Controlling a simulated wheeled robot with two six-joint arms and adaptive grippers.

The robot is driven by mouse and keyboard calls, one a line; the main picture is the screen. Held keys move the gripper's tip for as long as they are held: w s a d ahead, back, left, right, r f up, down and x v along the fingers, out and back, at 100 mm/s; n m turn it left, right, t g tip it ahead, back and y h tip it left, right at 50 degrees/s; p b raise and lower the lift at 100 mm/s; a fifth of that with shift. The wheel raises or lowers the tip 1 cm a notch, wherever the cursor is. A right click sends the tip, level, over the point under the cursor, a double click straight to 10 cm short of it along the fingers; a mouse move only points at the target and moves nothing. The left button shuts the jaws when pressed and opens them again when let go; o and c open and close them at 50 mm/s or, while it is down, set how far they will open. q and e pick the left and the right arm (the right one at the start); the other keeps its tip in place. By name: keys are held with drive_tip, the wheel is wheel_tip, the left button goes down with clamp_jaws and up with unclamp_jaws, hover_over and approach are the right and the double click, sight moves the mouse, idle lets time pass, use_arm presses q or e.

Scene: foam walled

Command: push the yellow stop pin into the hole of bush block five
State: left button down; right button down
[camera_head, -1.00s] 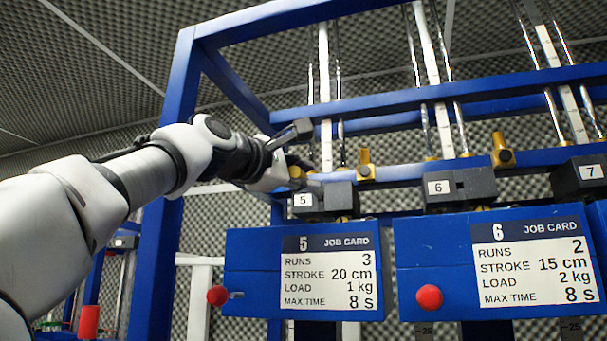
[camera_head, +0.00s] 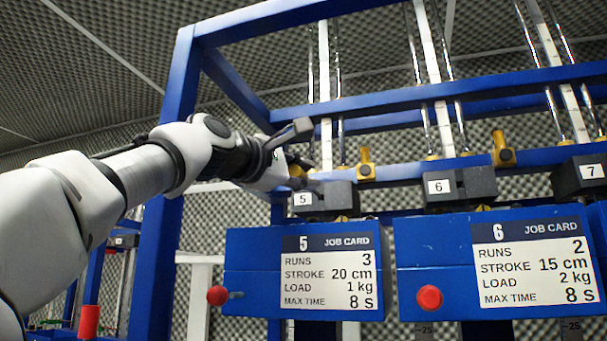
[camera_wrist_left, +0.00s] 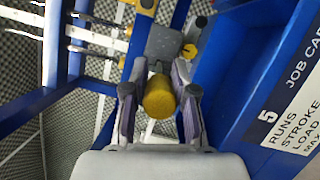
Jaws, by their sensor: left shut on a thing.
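My left gripper (camera_head: 300,180) is shut on the yellow stop pin (camera_wrist_left: 159,97), whose round end faces the left wrist camera between the two fingers. In the head view the fingers are at the left end of bush block five (camera_head: 335,196), the dark grey block labelled 5. In the left wrist view the grey block (camera_wrist_left: 164,42) lies just beyond the fingertips, in line with the pin. The pin's far end and the hole are hidden, so I cannot tell whether the pin is in the hole. My right gripper is not in view.
Below block five is a blue box with a job card (camera_head: 330,270) and a red knob (camera_head: 217,295). Bush block six (camera_head: 460,187) and block seven (camera_head: 580,178) stand to the right. A blue frame post (camera_head: 165,240) stands left, behind my arm. Yellow fittings (camera_head: 365,165) sit on the rail.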

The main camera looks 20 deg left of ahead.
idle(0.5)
use_arm(q)
drive_tip(key=shift+w, duration=0.1)
drive_tip(key=shift+w+p, duration=0.45)
drive_tip(key=shift+p, duration=0.1)
drive_tip(key=shift+w, duration=0.3)
drive_tip(key=shift+w+p, duration=0.35)
drive_tip(key=shift+w+d+p, duration=0.1)
drive_tip(key=shift+w+p, duration=0.95)
drive_tip(key=shift+w, duration=0.5)
drive_tip(key=shift+w+d+p, duration=0.1)
drive_tip(key=shift+w+p, duration=2.25)
drive_tip(key=shift+w, duration=0.65)
drive_tip(key=c, duration=0.8)
unclamp_jaws()
drive_tip(key=shift+c, duration=0.2)
